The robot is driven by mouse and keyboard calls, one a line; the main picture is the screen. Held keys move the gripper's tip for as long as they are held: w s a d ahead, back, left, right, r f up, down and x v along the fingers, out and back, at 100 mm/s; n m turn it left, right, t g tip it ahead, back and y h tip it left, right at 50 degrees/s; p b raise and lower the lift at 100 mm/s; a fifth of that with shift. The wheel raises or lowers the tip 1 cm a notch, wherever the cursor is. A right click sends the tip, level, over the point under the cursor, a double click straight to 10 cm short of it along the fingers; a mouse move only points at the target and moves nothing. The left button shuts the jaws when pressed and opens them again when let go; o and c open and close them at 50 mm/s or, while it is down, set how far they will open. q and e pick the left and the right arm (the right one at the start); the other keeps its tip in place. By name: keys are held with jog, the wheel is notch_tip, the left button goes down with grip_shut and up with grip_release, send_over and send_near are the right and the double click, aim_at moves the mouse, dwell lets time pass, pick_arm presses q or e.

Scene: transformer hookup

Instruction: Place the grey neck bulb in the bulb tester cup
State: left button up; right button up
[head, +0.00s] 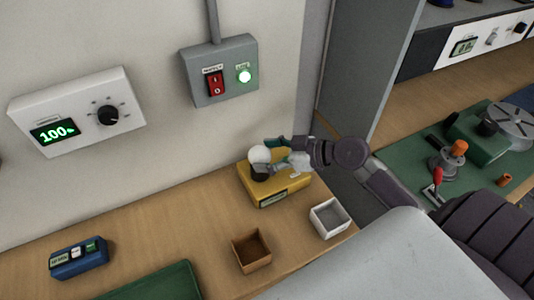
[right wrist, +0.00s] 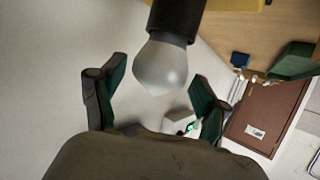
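A bulb with a frosted white globe (head: 260,155) stands globe-up over the dark cup (head: 261,173) on the yellow bulb tester (head: 283,191). My right gripper (head: 278,150) is over the tester, beside the globe. In the right wrist view its fingers (right wrist: 157,75) are spread, one on each side of the globe, with gaps showing. My left gripper is not in view.
An open brown box (head: 251,252) and a white box (head: 328,219) stand in front of the tester. A blue device (head: 79,258) and a green tray (head: 153,283) are further left. A grey switch box (head: 220,71) and a white dial panel (head: 77,112) are on the wall.

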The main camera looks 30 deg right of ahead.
jog(key=shift+o, duration=0.2)
jog(key=shift+r+p, duration=0.3)
jog(key=b+v, duration=0.2)
jog(key=v, duration=1)
jog(key=shift+f+b, duration=0.15)
jog(key=shift+b, duration=0.25)
jog(key=shift+s, duration=0.15)
